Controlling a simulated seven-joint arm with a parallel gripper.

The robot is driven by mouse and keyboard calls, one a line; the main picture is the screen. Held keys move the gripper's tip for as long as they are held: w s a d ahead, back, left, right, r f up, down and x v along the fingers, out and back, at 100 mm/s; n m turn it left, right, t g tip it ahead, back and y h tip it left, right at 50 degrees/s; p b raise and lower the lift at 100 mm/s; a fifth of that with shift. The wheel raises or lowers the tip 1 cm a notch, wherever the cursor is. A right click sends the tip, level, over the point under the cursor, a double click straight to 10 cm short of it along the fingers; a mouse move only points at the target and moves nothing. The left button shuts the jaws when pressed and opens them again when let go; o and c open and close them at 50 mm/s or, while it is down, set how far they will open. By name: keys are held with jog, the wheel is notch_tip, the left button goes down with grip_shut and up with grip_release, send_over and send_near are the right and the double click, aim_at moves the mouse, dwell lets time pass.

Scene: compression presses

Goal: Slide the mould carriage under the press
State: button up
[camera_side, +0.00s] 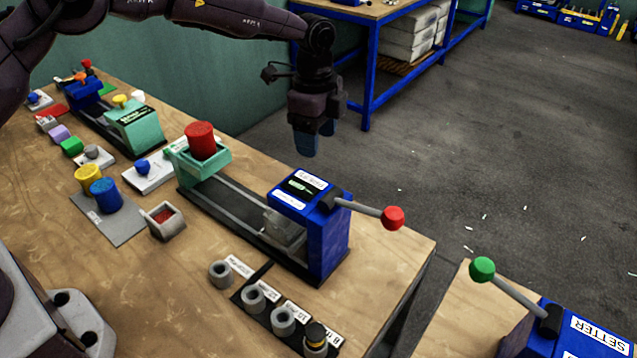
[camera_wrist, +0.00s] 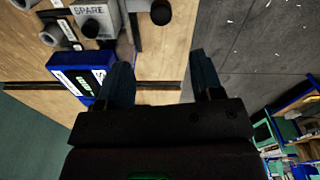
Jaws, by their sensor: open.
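The green mould carriage (camera_side: 190,160) sits at the left end of a dark rail bed in the side view. A red cylinder (camera_side: 201,140) stands on it. The blue press (camera_side: 325,235) stands at the right end of the same rails, with a red-knobbed lever (camera_side: 393,217) reaching right. A clear block shows at the press's opening. The carriage is apart from the press. My gripper (camera_side: 307,152) hangs above and behind the press, pointing down, open and empty. In the wrist view my gripper (camera_wrist: 162,75) shows its two fingers spread, with a blue labelled housing (camera_wrist: 85,80) to their left.
Yellow (camera_side: 88,177) and blue (camera_side: 105,194) cylinders stand on a grey mat. Several grey rings line the front. A green-knobbed lever (camera_side: 482,269) rises from the blue setter unit (camera_side: 570,332).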

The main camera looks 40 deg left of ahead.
notch_tip(320, 180, down, 13)
jog(key=m, duration=1.7)
jog(key=shift+w+d+r, duration=0.15)
jog(key=shift+r, duration=0.05)
grip_shut()
jog(key=shift+d, duration=2.15)
grip_release()
jog(key=shift+a, duration=0.1)
notch_tip(320, 180, up, 13)
